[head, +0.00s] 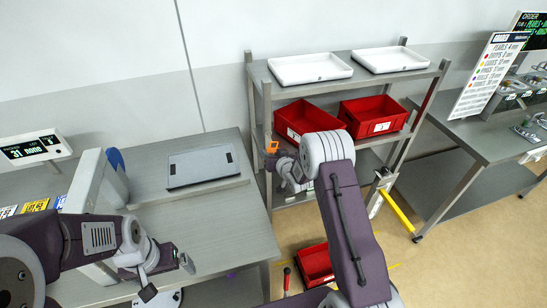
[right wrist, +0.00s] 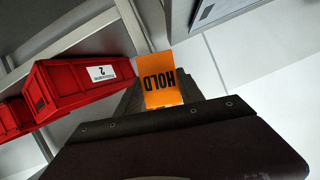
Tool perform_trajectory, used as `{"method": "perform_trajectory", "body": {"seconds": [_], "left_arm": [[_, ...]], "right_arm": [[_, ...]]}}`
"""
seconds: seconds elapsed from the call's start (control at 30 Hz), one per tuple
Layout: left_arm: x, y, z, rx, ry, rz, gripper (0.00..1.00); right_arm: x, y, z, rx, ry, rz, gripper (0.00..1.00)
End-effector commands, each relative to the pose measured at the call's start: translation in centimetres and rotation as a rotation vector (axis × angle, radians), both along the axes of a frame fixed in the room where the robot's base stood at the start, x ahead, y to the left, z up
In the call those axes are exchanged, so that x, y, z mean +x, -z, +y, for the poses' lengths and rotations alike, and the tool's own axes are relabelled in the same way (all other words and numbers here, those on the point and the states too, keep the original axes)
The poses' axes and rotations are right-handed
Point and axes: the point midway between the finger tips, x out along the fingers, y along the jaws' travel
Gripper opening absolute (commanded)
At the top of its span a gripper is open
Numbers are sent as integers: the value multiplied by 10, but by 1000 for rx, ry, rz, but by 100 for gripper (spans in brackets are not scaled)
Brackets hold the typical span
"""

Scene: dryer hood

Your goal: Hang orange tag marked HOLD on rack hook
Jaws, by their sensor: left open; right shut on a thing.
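The orange tag (head: 272,147) is at the tip of my right gripper (head: 277,157), beside the rack's left front post. In the right wrist view the tag (right wrist: 160,82) shows the word HOLD upside down, and my dark right gripper (right wrist: 160,105) is shut on it. The metal rack (head: 266,105) stands at centre. I cannot make out its hook in either view. My left gripper (head: 168,278) is open and empty, low over the front of the left workbench.
Red bins (head: 375,116) sit on the rack's middle shelf, white trays (head: 310,68) on top. A grey panel (head: 201,167) lies on the left workbench (head: 225,215). Another red bin (head: 316,264) is low down near my right arm. A yellow bar (head: 396,211) stands right of it.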

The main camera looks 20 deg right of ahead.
Motion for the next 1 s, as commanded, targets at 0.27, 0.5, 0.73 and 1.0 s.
{"method": "perform_trajectory", "body": {"seconds": [0.27, 0.5, 0.73, 1.0], "left_arm": [[0, 4, 0, 0, 0, 0, 100], [0, 12, 0, 0, 0, 0, 100], [0, 24, 0, 0, 0, 0, 100], [0, 25, 0, 0, 0, 0, 100]], "right_arm": [[21, 1, 1, 0, 0, -1, 7], [38, 5, 1, 0, 0, -1, 7], [47, 11, 2, 0, 0, -1, 7], [48, 11, 2, 0, 1, 0, 7]]}}
